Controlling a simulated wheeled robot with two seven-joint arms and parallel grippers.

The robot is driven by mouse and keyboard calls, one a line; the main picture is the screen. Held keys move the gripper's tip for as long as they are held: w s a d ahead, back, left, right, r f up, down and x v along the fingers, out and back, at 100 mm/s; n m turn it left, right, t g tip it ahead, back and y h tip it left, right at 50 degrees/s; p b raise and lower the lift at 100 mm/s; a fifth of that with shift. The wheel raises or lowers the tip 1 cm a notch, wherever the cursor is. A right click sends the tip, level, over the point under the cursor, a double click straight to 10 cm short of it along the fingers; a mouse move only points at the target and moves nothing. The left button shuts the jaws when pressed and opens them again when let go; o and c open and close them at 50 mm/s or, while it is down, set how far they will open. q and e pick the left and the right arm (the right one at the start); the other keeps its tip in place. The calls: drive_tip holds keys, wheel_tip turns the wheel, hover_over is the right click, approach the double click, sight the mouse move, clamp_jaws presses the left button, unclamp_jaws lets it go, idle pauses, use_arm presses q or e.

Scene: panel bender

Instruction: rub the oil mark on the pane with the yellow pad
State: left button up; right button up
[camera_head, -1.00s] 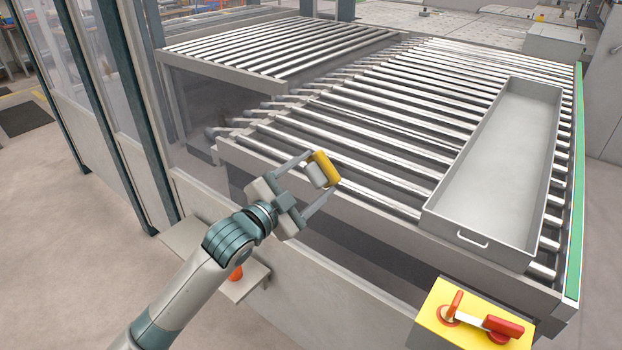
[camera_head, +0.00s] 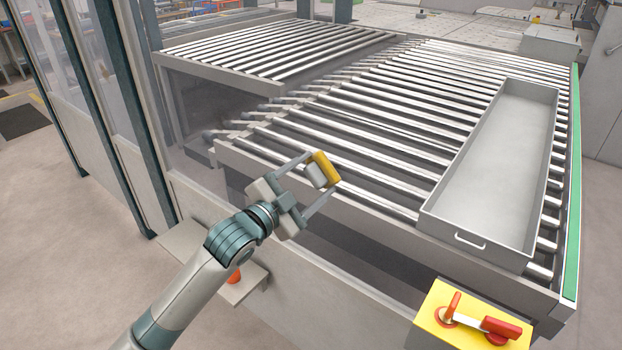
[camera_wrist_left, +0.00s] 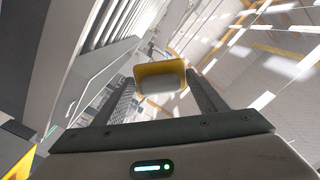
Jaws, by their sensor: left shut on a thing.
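My left gripper (camera_head: 307,184) is shut on the yellow pad (camera_head: 327,167), by the pad's light grey grip between the two fingers. In the left wrist view, the pad (camera_wrist_left: 157,70) shows beyond the grey grip, between the fingertips of the left gripper (camera_wrist_left: 160,92). The pad is in the air near the front edge of the roller table, apart from any pane. Clear panes (camera_head: 106,55) in dark frames stand at the left of the head view. I cannot make out the oil mark on them. My right gripper is not in view.
The roller table (camera_head: 345,130) fills the middle and right. A long grey tray (camera_head: 487,170) lies on its rollers. A yellow box with a red switch (camera_head: 490,328) is at the lower right. A small ledge (camera_head: 185,238) holds an orange thing (camera_head: 234,276). Open floor lies at left.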

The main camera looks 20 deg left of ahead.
sight(333, 178)
use_arm(q)
drive_tip(key=shift+w+d, duration=0.2)
drive_tip(key=shift+w, duration=0.25)
idle(0.3)
drive_tip(key=shift+s+d+r+p, duration=0.1)
drive_tip(key=shift+s+d+p, duration=0.25)
drive_tip(key=shift+d, duration=0.3)
drive_tip(key=shift+s+d+p, duration=0.15)
drive_tip(key=shift+d+p, duration=0.25)
drive_tip(key=shift+d, duration=0.2)
drive_tip(key=shift+s+d, duration=0.25)
drive_tip(key=shift+d, duration=0.35)
drive_tip(key=shift+w+p, duration=0.1)
drive_tip(key=shift+p, duration=0.4)
drive_tip(key=shift+a, duration=0.15)
